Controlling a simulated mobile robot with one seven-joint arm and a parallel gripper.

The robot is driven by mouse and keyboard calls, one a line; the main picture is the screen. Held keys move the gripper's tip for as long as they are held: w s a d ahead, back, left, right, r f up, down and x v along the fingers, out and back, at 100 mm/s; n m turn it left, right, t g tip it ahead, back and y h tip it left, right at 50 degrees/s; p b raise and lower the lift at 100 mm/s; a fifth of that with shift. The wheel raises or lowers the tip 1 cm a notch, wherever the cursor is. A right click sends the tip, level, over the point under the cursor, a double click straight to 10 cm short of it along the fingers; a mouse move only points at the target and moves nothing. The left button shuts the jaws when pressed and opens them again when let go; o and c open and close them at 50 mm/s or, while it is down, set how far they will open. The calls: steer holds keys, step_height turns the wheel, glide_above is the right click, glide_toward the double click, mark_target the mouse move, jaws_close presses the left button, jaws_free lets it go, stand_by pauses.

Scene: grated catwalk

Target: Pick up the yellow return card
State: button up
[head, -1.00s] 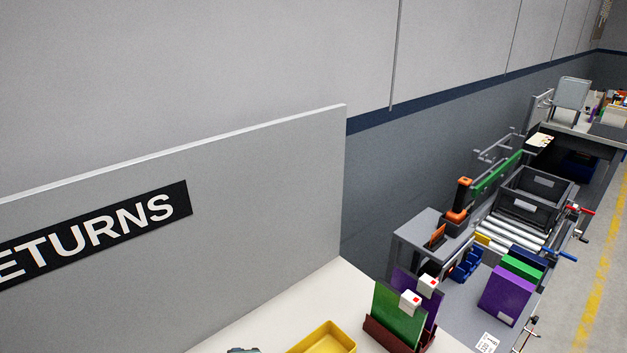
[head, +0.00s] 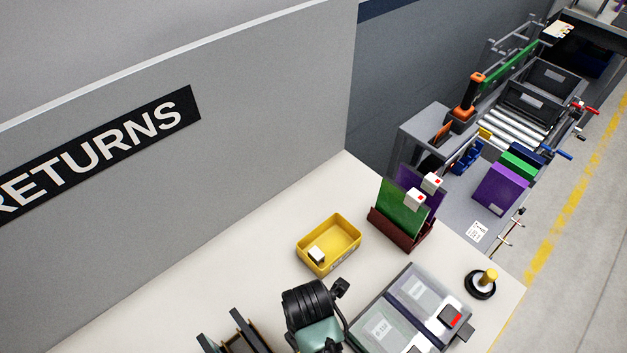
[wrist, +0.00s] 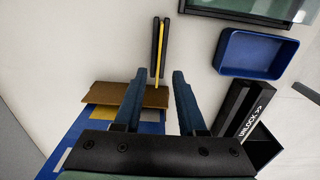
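In the wrist view the yellow card (wrist: 159,55) shows as a thin upright strip, edge-on, between two dark plates of a narrow black holder (wrist: 154,48). My gripper (wrist: 158,74) is open, with its two blue fingers spread wide. The holder and card lie just beyond the fingertips, roughly in line with the gap between them. Nothing is held between the fingers. The card's lower end appears near a brown block, and I cannot tell whether it touches. I cannot make out the card in the head view.
In the wrist view, a brown block (wrist: 110,95) lies by the left finger, a blue tray (wrist: 222,62) and black "UNLOCK" box (wrist: 236,112) to the right. In the head view, a yellow tray (head: 303,262), maroon rack (head: 402,232) and clear-lidded case (head: 384,296) occupy the white counter (head: 240,268).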

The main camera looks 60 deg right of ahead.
steer(key=shift+w+d+f+p, duration=0.1)
steer(key=shift+f+p, duration=0.4)
steer(key=shift+f, duration=2)
jaws_close()
